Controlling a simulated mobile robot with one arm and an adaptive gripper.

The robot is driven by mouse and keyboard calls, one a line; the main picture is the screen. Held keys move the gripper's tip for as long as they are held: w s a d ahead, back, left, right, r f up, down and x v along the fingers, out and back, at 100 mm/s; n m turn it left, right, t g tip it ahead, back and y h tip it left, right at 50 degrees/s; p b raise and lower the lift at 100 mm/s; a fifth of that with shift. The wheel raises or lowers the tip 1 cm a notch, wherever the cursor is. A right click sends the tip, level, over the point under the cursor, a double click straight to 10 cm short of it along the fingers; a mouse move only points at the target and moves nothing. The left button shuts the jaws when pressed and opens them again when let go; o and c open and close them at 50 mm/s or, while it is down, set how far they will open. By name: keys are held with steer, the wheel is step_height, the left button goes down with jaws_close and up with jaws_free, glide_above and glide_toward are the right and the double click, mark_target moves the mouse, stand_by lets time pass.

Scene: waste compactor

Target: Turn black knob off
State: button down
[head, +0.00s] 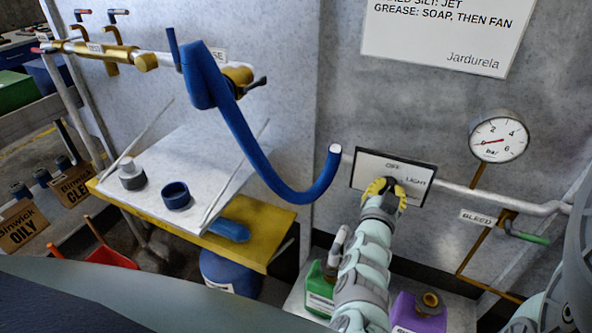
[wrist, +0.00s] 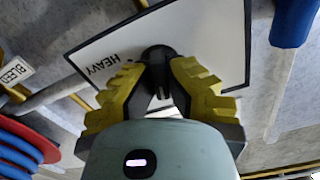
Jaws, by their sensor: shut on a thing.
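The black knob (wrist: 158,54) sits on a white, black-edged panel (head: 366,172) on the grey wall. In the head view the panel reads "OFF" at the top and "LIGHT" at the right; in the wrist view "HEAVY" shows on it. My gripper (head: 389,188) is at the panel, its yellow fingers on either side of the knob. In the wrist view my gripper (wrist: 161,76) is shut on the knob. The fingers hide much of the knob, and I cannot tell which label it points to.
A pressure gauge (head: 498,136) and a "BLEED" valve with a green handle (head: 527,235) are to the right. A blue hose (head: 247,140) hangs to the left. Green (head: 320,290) and purple (head: 415,312) containers stand below. A tilted tray (head: 150,196) is at the left.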

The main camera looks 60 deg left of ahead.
steer(key=shift+s+f+n, duration=0.1)
steer(key=shift+f+n, duration=0.45)
steer(key=shift+n, duration=1.05)
steer(key=c, duration=1.4)
jaws_free()
steer(key=shift+c, duration=0.2)
steer(key=o, duration=0.4)
steer(key=shift+a+r, duration=0.1)
steer(key=shift+r, duration=0.35)
steer(key=shift+o, duration=0.2)
steer(key=v, duration=1.2)
steer(key=shift+w, duration=0.2)
